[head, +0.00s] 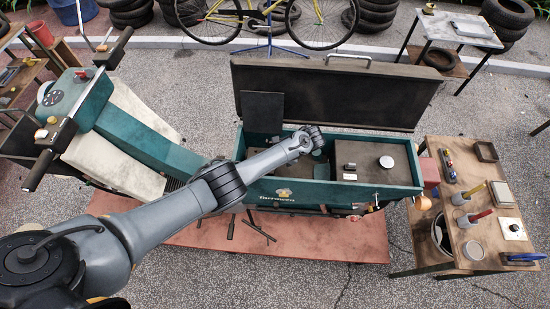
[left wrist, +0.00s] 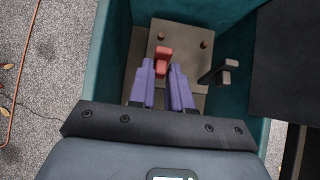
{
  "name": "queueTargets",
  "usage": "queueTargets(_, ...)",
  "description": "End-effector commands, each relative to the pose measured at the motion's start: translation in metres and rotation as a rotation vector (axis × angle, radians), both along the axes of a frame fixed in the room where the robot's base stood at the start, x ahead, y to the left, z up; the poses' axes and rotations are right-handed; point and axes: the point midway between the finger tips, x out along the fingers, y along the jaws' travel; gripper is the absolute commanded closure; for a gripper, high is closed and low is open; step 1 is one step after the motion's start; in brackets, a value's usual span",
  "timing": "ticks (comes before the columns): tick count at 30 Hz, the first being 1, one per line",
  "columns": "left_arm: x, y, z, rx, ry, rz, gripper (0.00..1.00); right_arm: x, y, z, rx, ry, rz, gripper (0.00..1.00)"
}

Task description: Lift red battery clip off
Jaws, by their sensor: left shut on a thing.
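The red battery clip (left wrist: 164,56) shows in the left wrist view between the purple fingertips of my left gripper (left wrist: 163,70), which is shut on it. Behind it is a grey-brown battery (left wrist: 182,56) with two small reddish-brown posts (left wrist: 204,44) on top. The clip appears just in front of the left post; I cannot tell whether they touch. A dark clip (left wrist: 222,72) stands to the right. In the head view my left arm reaches into the left part of the open teal cart box (head: 330,193); the red clip is hidden there. My right gripper is not in view.
The box's teal walls (left wrist: 114,60) stand close around the gripper. The raised dark lid (head: 330,95) is behind my arm. A panel with a round cap (head: 386,162) covers the box's right part. A side table (head: 480,210) with tools stands right.

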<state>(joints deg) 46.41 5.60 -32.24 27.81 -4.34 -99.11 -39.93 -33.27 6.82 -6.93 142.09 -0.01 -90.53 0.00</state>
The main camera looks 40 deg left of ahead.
Motion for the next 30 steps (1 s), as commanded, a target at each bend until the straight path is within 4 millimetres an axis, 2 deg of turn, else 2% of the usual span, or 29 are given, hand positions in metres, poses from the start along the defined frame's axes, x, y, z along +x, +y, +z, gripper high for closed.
queueTargets(1,0.0,0.0,-0.001,0.0,0.001,-0.001,0.79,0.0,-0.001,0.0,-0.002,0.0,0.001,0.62)
queueTargets(4,0.0,0.0,-0.001,0.0,0.001,-0.001,0.63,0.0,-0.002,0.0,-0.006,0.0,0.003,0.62)
queueTargets(5,0.0,0.0,-0.001,0.0,0.001,-0.001,0.62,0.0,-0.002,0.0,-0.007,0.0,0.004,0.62)
queueTargets(17,0.003,-0.004,0.004,-0.001,-0.002,-0.002,0.62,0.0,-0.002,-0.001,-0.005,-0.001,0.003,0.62)
queueTargets(30,0.027,-0.041,0.055,-0.002,-0.002,-0.002,0.62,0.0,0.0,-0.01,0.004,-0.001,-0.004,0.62)
